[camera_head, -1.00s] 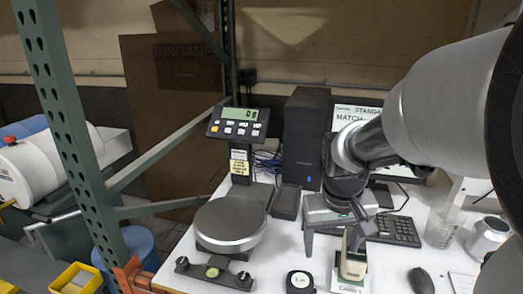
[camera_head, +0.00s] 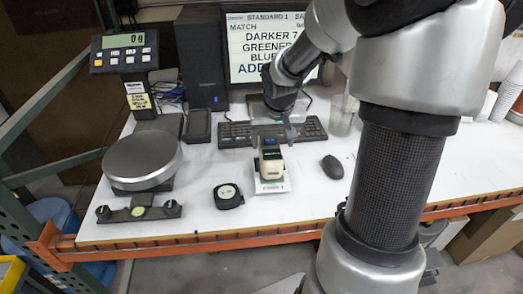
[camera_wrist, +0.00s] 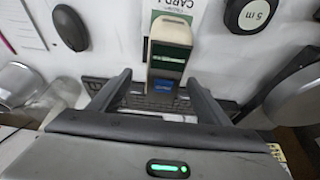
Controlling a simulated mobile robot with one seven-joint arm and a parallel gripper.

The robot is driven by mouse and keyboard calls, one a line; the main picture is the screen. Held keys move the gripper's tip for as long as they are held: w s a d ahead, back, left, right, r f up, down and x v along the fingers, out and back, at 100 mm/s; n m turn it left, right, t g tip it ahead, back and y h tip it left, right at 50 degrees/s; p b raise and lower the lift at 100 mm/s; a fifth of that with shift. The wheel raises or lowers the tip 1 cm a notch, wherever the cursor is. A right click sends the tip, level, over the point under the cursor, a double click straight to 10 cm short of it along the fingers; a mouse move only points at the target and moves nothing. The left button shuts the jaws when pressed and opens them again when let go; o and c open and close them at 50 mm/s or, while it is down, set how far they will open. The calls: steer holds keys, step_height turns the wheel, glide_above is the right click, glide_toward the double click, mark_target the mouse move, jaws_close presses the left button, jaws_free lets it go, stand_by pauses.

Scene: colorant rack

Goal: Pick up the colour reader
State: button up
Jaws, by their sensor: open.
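The colour reader (camera_head: 270,165) looks like a beige, upright handheld device with a dark green band and a small blue screen. It stands on a white card (camera_head: 272,187) near the front of the white table. In the wrist view the reader (camera_wrist: 171,35) is upper centre, with its blue screen end nearest my gripper. My gripper (camera_head: 273,133) is open and empty, just behind and above the reader in the head view. In the wrist view its two fingers (camera_wrist: 159,77) lie either side of the reader's near end. I cannot tell whether they touch it.
A black tape measure (camera_head: 228,196) sits left of the reader and a dark mouse (camera_head: 332,167) right of it. A keyboard (camera_head: 233,134) lies behind, before a monitor (camera_head: 268,48). A scale (camera_head: 142,160) stands left, a clear cup (camera_head: 343,115) right. The table's front edge is close.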

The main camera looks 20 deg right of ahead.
steer(key=x, duration=0.2)
steer(key=b+x, duration=0.1)
steer(key=x, duration=0.3)
steer(key=shift+s+a+b, duration=0.1)
steer(key=shift+a+b, duration=0.2)
steer(key=shift+a, duration=0.1)
steer(key=shift+d+f, duration=0.1)
steer(key=shift+f, duration=0.25)
